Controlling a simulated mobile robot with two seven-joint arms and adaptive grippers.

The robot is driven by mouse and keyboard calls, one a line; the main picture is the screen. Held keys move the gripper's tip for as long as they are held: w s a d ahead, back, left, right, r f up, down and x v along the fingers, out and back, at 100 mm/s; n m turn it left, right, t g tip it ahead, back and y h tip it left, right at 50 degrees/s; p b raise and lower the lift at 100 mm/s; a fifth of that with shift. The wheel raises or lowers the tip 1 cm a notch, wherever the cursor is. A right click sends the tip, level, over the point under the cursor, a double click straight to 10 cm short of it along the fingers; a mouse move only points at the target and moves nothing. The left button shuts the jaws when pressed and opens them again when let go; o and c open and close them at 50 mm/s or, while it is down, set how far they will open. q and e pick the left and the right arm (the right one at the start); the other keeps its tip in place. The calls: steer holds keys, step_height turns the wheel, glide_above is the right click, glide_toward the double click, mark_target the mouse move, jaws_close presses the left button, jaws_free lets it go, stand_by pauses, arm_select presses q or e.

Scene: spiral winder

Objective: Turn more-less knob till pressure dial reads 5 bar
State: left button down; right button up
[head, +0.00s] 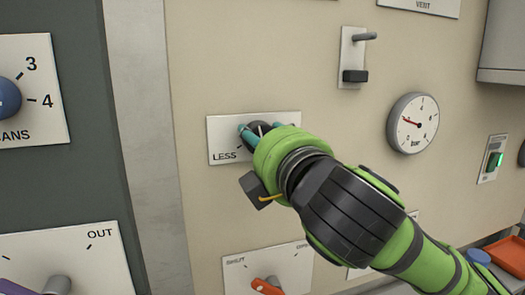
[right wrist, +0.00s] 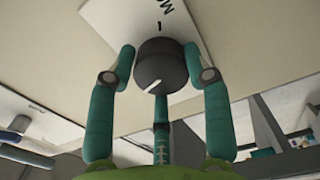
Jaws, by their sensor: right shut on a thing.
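The more-less knob (right wrist: 160,65) is dark and round with a white pointer line, seen close in the right wrist view. In the head view the knob (head: 259,128) sits on a white plate (head: 226,128) marked LESS; the other end of the plate's lettering is hidden by my gripper. My right gripper (head: 257,135) has its teal fingers closed around the knob; they also show on both sides of it in the right wrist view (right wrist: 160,58). The pressure dial (head: 413,123) is round and white, and its red needle points to the upper left. Its small figures are hard to read.
A plate with an orange knob (head: 266,286) is below. A green switch (head: 494,160) is at right. A blue knob (head: 8,97) is on the dark panel at left. An orange tray (head: 508,256) is lower right.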

steer(key=shift+w+f+m+b, duration=0.15)
steer(key=shift+m+b, duration=0.6)
steer(key=shift+m, duration=1.25)
steer(key=shift+s+f+m+b, duration=0.15)
steer(key=shift+m+b, duration=0.6)
steer(key=shift+m, duration=1.25)
steer(key=shift+w+f, duration=0.1)
steer(key=o, duration=0.9)
steer(key=shift+o, duration=1.2)
steer(key=v, duration=1.2)
steer(key=shift+d, duration=0.2)
steer(key=shift+w, duration=0.1)
